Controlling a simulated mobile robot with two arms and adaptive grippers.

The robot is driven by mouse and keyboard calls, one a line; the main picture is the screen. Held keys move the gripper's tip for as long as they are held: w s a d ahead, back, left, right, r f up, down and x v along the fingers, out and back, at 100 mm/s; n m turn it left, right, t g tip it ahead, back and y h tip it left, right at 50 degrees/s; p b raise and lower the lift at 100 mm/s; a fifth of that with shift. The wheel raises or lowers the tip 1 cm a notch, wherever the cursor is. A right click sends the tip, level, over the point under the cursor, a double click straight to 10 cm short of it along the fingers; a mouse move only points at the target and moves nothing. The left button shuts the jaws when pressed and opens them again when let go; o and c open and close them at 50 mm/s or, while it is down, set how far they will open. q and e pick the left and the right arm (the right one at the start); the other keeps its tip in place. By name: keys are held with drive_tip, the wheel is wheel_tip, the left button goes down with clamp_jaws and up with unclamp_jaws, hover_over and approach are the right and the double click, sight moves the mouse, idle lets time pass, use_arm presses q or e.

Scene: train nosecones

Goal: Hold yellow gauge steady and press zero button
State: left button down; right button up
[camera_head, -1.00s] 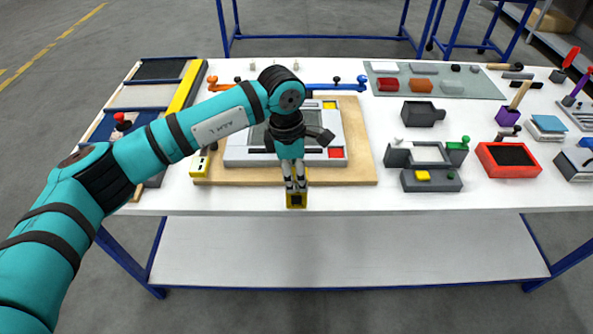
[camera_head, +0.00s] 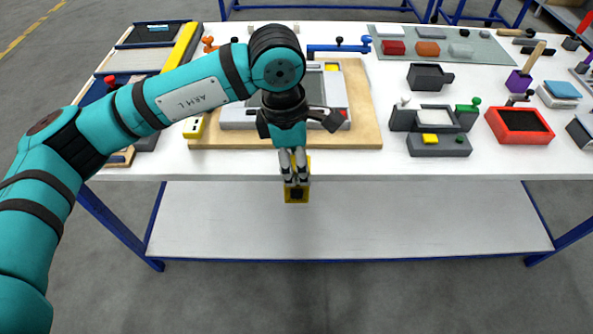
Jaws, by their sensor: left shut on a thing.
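My left gripper (camera_head: 294,181) points down just in front of the table's front edge. It is shut on the yellow gauge (camera_head: 296,195), a small yellow block with a dark face at its lower end. The gripper's fingers cover part of the gauge, and its zero button cannot be made out. The gauge shows against the lower shelf, beyond the tabletop edge. My right gripper is not in view.
Behind the gripper, a wooden board (camera_head: 366,130) carries a grey frame (camera_head: 240,116). A grey fixture (camera_head: 440,146) with a yellow block and a red tray (camera_head: 519,125) stand to the right. The white table (camera_head: 350,163) is clear along its front edge.

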use_arm(q)
drive_tip(key=w+b, duration=0.2)
drive_tip(key=w, duration=0.9)
drive_tip(key=shift+f+b, duration=0.3)
drive_tip(key=shift+w+f, duration=0.1)
idle(0.3)
drive_tip(key=shift+w+f+b, duration=0.3)
drive_tip(key=shift+f+b, duration=0.15)
drive_tip(key=shift+f, duration=0.15)
drive_tip(key=shift+w+f+b, duration=0.25)
drive_tip(key=shift+f+b, duration=0.2)
drive_tip(key=shift+f, duration=0.15)
drive_tip(key=shift+w+f+b, duration=0.3)
drive_tip(key=shift+f+b, duration=0.15)
drive_tip(key=shift+f, duration=0.15)
drive_tip(key=shift+f, duration=0.2)
